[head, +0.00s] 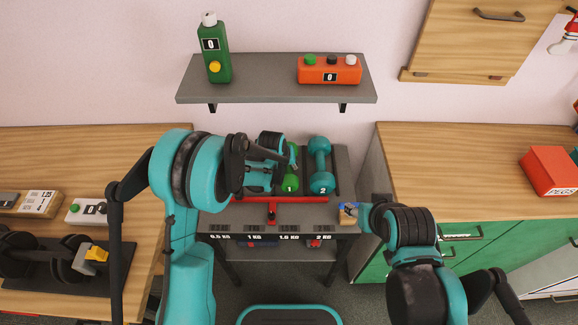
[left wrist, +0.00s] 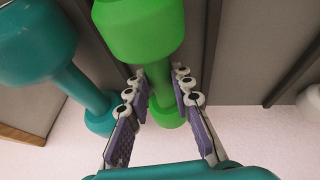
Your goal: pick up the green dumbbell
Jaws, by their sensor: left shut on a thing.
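The green dumbbell (head: 290,183), its front head marked 1, is at the grey rack, just left of a teal dumbbell (head: 321,183) marked 2. In the left wrist view the green dumbbell (left wrist: 140,25) runs between the fingers of my left gripper (left wrist: 162,92), which is shut on its narrow handle. In the head view my left gripper (head: 290,158) is over the dumbbell and hides part of it. I cannot tell whether the dumbbell is clear of the rack. My right gripper (head: 350,210) is low at the rack's front right; its finger opening is unclear.
The teal dumbbell (left wrist: 75,85) lies close beside the left gripper. The grey rack (head: 222,220) has a red piece (head: 272,212) at the front. A wall shelf (head: 275,88) holds a green bottle (head: 214,55) and an orange box (head: 329,70). Wooden counters flank the rack.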

